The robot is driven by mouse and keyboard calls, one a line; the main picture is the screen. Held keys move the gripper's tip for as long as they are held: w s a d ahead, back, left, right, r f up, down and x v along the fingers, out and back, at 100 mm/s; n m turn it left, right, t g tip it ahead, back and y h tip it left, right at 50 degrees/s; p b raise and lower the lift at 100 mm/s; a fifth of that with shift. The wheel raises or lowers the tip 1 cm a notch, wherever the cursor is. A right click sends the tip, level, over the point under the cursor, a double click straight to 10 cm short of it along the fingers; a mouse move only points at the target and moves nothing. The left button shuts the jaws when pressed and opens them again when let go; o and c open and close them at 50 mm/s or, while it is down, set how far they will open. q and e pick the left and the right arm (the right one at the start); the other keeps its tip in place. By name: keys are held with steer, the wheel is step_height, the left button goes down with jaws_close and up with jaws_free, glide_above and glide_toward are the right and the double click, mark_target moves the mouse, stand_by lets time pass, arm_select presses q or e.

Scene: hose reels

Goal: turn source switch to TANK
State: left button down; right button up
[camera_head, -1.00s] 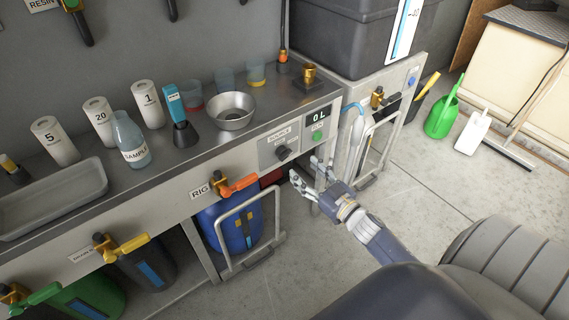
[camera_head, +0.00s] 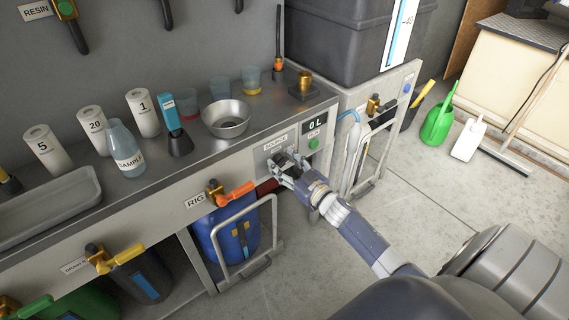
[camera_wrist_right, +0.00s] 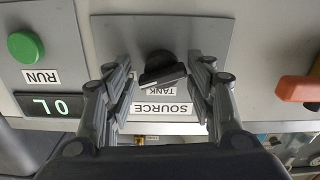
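The source switch is a black knob (camera_wrist_right: 163,70) on a grey plate (camera_wrist_right: 215,35) in the bench front. In the right wrist view, upside down, the labels SOURCE (camera_wrist_right: 161,109) and TANK (camera_wrist_right: 160,90) show beside it. The knob's bar lies slightly tilted across the plate; its pointing end is not clear. My right gripper (camera_head: 286,165) is at the plate in the head view. In the wrist view its open fingers (camera_wrist_right: 161,66) stand on either side of the knob, with gaps to it. In the head view the gripper partly hides the knob. My left gripper is not in view.
A green RUN button (camera_head: 313,143) and a 0 L display (camera_head: 315,125) are right of the plate. An orange-handled RIG valve (camera_head: 232,195) is to the left. A steel bowl (camera_head: 226,118) stands on the bench above.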

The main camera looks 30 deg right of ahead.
steer(key=c, duration=0.6)
steer(key=shift+r, duration=0.1)
